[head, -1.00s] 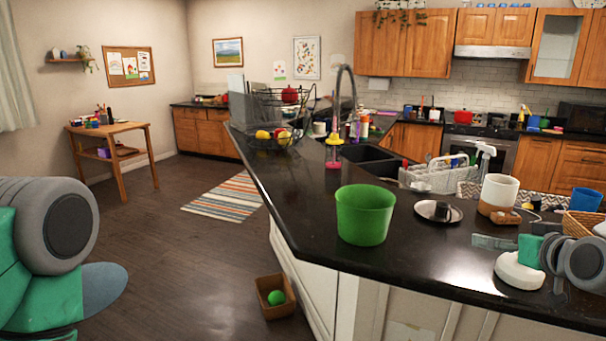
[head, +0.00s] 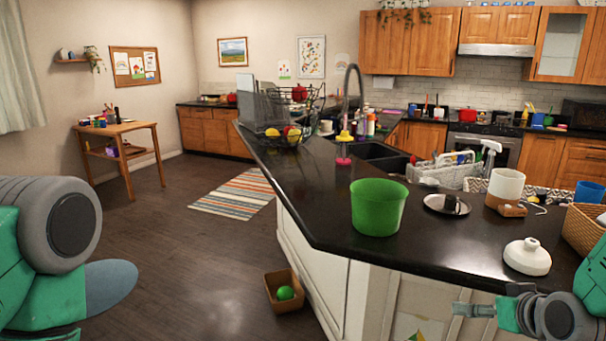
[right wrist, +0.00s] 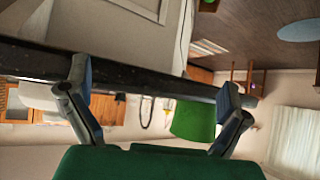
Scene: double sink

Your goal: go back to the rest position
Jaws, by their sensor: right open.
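My right gripper (head: 478,309) is low in front of the counter's front edge in the head view. In the right wrist view its two fingers (right wrist: 155,97) are spread wide with nothing between them. A white round lid-like object with a knob (head: 527,257) rests on the counter, apart from the gripper. My left arm shows at the left edge of the head view, but its gripper is out of the picture.
The black counter (head: 430,245) holds a green bucket (head: 378,208), a small metal plate (head: 447,204), a white cup (head: 505,186) and a wicker basket (head: 585,228). A cardboard box (head: 283,292) with a green ball is on the floor. The floor at left is open.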

